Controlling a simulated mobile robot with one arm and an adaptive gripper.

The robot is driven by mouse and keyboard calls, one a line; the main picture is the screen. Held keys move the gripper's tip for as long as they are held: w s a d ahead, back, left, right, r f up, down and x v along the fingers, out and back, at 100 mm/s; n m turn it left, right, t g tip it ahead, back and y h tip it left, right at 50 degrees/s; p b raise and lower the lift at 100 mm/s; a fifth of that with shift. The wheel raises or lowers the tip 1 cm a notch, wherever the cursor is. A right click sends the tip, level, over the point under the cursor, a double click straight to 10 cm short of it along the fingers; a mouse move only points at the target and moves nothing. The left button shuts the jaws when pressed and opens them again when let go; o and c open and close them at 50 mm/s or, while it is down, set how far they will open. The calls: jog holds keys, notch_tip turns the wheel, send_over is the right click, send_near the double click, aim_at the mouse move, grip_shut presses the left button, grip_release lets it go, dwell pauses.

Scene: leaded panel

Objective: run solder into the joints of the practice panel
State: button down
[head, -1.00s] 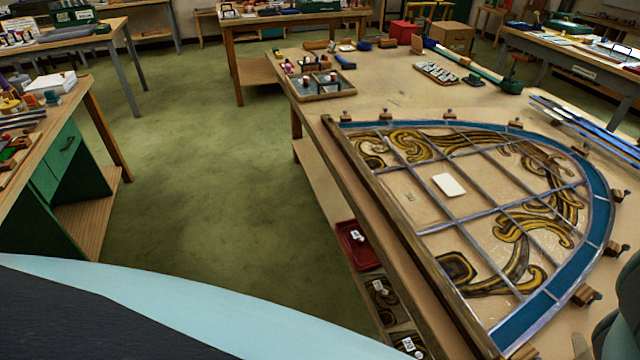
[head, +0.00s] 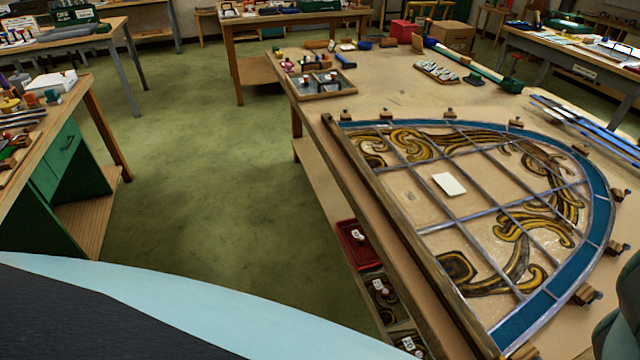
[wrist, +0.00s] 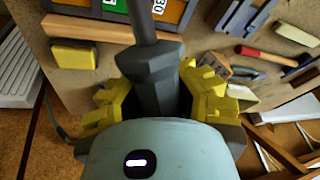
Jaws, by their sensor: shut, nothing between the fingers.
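The practice panel (head: 598,215) lies flat on the large bench in the head view. It has a curved blue border, grey lead lines, clear panes and brown-gold scroll pieces. A small white card (head: 449,184) lies on its middle. My gripper (wrist: 160,92) shows only in the wrist view, with yellow finger parts at either side of a dark shaft with a collar. It is shut and empty. Whether the shaft touches the fingers cannot be told. My gripper's place relative to the panel is not shown. I cannot make out a soldering iron or solder.
A wooden batten (head: 400,235) runs along the panel's straight side, and small wooden blocks (head: 585,294) ring the curve. A tray of small items (head: 320,96) stands at the bench's far corner. Green floor (head: 210,190) is clear.

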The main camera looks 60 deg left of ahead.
dwell(0.5)
jog(key=shift+r, duration=1.7)
jog(key=shift+r+p, duration=0.95)
jog(key=shift+r, duration=0.4)
